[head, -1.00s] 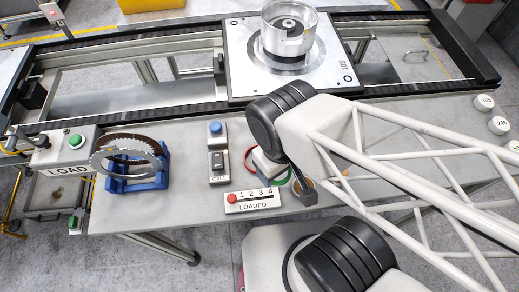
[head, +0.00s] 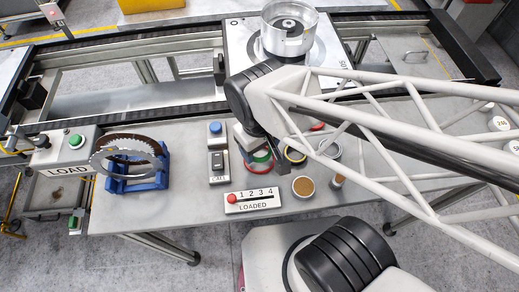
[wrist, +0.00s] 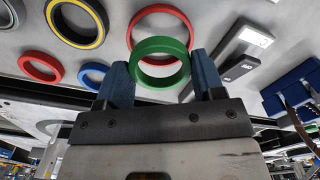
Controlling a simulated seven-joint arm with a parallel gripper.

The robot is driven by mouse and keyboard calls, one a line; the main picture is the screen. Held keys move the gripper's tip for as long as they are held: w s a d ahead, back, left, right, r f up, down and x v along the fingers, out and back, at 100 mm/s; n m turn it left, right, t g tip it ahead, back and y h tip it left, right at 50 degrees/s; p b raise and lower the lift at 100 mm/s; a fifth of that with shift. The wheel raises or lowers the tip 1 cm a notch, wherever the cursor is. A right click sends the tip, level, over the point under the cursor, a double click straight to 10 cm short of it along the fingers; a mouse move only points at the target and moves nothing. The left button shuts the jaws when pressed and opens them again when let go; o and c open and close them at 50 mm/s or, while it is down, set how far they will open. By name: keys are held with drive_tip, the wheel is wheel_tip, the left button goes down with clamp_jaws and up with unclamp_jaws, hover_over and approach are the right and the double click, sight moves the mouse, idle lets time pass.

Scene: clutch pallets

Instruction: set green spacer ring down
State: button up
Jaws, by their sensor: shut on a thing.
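The green spacer ring (wrist: 160,82) is between the two blue fingers of my gripper (wrist: 160,62) in the wrist view. My gripper is shut on it. In the head view the green ring (head: 262,157) shows just under my gripper, partly hidden by it. A larger red ring (wrist: 150,12) lies on the table behind the green ring in the wrist view, and the green ring overlaps part of it there. The red ring also shows below the green one in the head view (head: 264,169). I cannot tell whether the two rings touch.
Close by are a black ring with a yellow edge (wrist: 97,38), another red ring (wrist: 30,79) and a blue ring (wrist: 85,83). A call box (head: 218,167) and the LOADED panel (head: 253,205) stand near. A blue rack (head: 135,183) holds toothed discs at left. The table between rack and call box is clear.

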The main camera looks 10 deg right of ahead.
sight(260, 158)
drive_tip(key=shift+f, duration=1.45)
drive_tip(key=shift+f, duration=0.55)
drive_tip(key=shift+s+f, duration=0.1)
drive_tip(key=shift+f, duration=0.1)
drive_tip(key=o, duration=0.9)
drive_tip(key=shift+s+d+f, duration=0.1)
drive_tip(key=shift+f, duration=0.1)
drive_tip(key=shift+c, duration=0.2)
drive_tip(key=shift+r, duration=0.15)
drive_tip(key=shift+o, duration=0.5)
drive_tip(key=shift+r, duration=0.65)
wheel_tip(260, 158, up, 12)
drive_tip(key=shift+w+r, duration=0.2)
